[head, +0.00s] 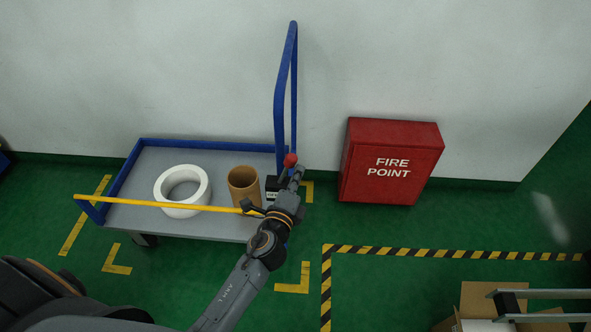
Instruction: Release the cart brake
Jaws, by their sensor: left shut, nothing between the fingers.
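The cart (215,226) has a grey deck with blue rails and a tall blue push handle (280,90) at its right end. A red ball knob (290,160), which looks like the top of the brake lever, stands by the foot of the handle. A small black block with a pale label (272,190) sits beside it. My left gripper (297,173) is shut and empty, its tips right at the red knob. I cannot tell whether they touch it. The lever's shaft is mostly hidden behind the gripper. My right gripper is not in view.
A white tape roll (166,186) and a brown cardboard tube (243,182) stand on the deck. A yellow bar (140,202) crosses the cart's front. A red fire point box (390,162) stands right of it by the wall. Cardboard boxes (485,300) are at bottom right.

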